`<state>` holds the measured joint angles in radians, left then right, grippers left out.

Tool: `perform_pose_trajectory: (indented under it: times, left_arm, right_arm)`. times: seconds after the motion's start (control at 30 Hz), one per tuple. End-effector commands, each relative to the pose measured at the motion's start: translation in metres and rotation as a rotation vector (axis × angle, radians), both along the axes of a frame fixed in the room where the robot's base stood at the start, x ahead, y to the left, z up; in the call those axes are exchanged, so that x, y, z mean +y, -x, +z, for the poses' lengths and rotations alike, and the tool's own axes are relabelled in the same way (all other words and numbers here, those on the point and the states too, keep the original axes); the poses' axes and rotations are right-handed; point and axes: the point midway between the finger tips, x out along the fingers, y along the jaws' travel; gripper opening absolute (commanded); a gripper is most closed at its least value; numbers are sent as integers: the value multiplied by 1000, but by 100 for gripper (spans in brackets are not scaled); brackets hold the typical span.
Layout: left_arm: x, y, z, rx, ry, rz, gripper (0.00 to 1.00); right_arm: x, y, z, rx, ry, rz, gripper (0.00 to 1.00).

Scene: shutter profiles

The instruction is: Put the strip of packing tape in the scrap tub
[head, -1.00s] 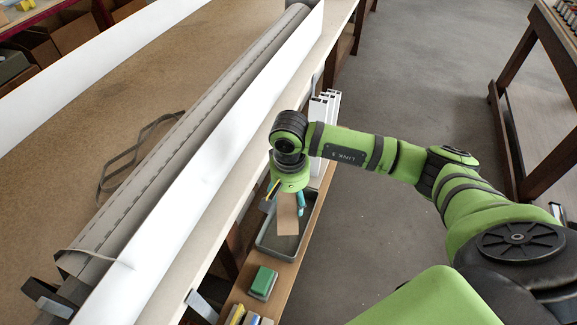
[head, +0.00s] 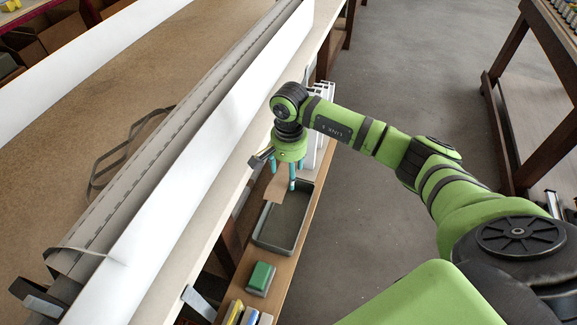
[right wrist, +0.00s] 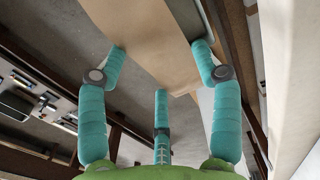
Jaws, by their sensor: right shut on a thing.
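The strip of packing tape (head: 273,189) is a flat brown piece held in my right gripper (head: 275,176). In the right wrist view the strip (right wrist: 150,40) runs out from between the teal fingers of the right gripper (right wrist: 160,62). The scrap tub (head: 285,217) is a grey, open, rectangular tub on the narrow wooden shelf. In the head view the strip overlaps the tub's far left end; its height above the rim is hard to tell. The bare tub floor that shows looks empty. My left gripper is not in view.
A green-topped block (head: 261,278) sits on the shelf in front of the tub, with several small items (head: 243,315) nearer. White profile pieces (head: 318,145) stand behind the tub. The workbench with a long white profile (head: 190,170) runs along the left. Grey floor (head: 390,230) lies open right.

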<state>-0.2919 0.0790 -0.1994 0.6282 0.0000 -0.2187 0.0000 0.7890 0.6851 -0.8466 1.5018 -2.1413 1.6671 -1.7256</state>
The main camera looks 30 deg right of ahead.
Motion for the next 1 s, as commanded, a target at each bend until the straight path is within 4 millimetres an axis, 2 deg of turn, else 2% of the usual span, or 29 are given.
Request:
perform_pose_trajectory:
  times: [0.03, 0.37, 0.7, 1.0]
  left_arm:
    - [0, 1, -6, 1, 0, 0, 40]
    - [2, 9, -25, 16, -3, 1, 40]
    - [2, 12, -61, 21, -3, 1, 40]
    - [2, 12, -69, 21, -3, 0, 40]
  right_arm:
    - [1, 0, -9, 1, -2, 1, 52]
    - [0, 1, -42, 2, -1, 0, 52]
    - [0, 0, -76, -1, -1, 2, 52]
    - [0, 0, -84, 0, 0, 2, 52]
